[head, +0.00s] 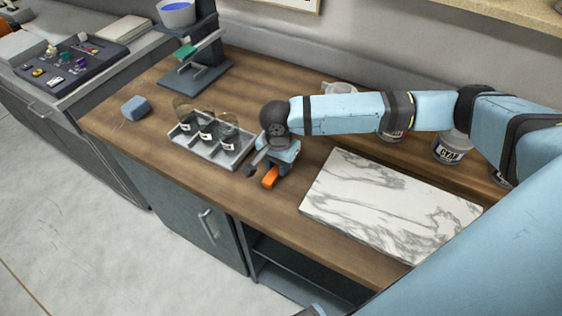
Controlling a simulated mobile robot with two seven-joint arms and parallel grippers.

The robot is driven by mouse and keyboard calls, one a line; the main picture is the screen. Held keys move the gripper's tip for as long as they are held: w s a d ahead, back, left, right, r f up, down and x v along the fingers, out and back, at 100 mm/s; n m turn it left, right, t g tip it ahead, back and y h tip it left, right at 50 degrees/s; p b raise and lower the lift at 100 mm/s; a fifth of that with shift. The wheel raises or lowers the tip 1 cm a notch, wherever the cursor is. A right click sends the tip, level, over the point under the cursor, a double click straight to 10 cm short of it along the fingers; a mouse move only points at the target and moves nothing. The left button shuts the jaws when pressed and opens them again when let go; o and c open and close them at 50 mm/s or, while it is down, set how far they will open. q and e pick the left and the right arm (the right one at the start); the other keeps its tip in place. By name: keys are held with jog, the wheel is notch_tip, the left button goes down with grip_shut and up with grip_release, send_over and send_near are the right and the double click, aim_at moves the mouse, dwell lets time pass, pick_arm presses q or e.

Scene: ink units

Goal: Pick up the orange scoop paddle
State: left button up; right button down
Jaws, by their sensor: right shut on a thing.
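The orange scoop paddle (270,178) shows as a small orange end just below my right gripper (261,175), near the front edge of the wooden counter. My right arm reaches in from the right, and its gripper is shut on the paddle. The rest of the paddle is hidden by the gripper. I cannot tell whether the paddle touches the counter. My left gripper is not in view.
A grey tray (232,160) with several labelled glass jars stands just left of my right gripper. A white marble slab (385,205) lies to the right. A blue block (135,108), a dark stand (196,75) and lidded tubs (452,146) are farther off.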

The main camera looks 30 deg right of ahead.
jog(key=shift+r, duration=0.1)
notch_tip(320, 180, up, 20)
jog(key=shift+p, duration=0.45)
jog(key=c, duration=1.7)
grip_release()
grip_shut()
jog(key=shift+f, duration=0.2)
